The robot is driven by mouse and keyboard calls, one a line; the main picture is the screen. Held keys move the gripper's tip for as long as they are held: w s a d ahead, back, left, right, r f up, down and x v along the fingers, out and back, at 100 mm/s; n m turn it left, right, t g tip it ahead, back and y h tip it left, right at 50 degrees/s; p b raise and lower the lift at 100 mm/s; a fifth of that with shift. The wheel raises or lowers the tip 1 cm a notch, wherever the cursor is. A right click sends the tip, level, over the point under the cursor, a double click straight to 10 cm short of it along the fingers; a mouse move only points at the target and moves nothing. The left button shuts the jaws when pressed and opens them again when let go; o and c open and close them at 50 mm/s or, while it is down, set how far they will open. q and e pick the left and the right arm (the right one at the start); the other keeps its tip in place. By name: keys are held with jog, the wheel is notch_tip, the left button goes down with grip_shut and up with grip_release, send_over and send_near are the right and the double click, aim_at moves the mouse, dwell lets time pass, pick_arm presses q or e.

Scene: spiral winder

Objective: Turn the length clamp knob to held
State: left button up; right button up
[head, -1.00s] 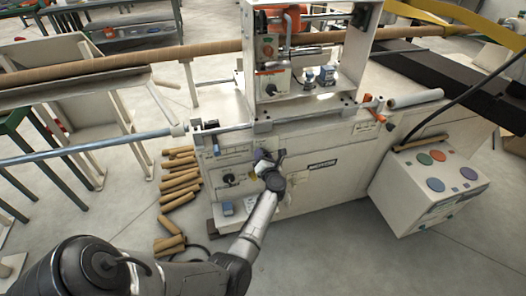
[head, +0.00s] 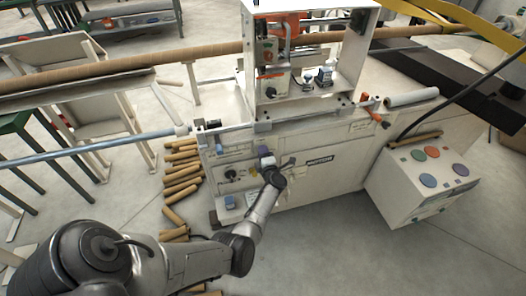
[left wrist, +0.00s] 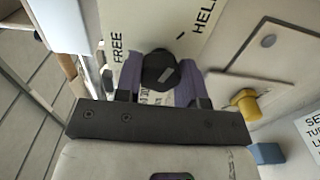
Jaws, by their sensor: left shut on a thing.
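The length clamp knob (left wrist: 160,72) is black and round with a pale mark on its face. It sits on a cream plate (left wrist: 205,18) lettered FREE on the left and HELD on the right in the left wrist view. My left gripper (left wrist: 161,80) has its purple fingers on either side of the knob, shut on it. I cannot tell surely which word the pale mark faces. In the head view, my left gripper (head: 265,155) is at the front panel of the cream machine (head: 318,182) and hides the knob. My right gripper is not in view.
In the left wrist view, a yellow knob (left wrist: 245,103) and a blue block (left wrist: 267,153) are to the lower right. Cardboard tubes (head: 182,172) lie on the floor left of the machine. A control box (head: 420,182) with coloured buttons stands to the right.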

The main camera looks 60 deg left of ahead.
pick_arm(q)
jog(key=shift+m+p, duration=0.4)
jog(key=shift+m, duration=0.7)
jog(key=o, duration=0.9)
jog(key=shift+d, duration=0.1)
jog(key=p+v, duration=0.3)
jog(key=v, duration=1)
jog(key=shift+s+d, duration=0.1)
jog(key=shift+d, duration=0.2)
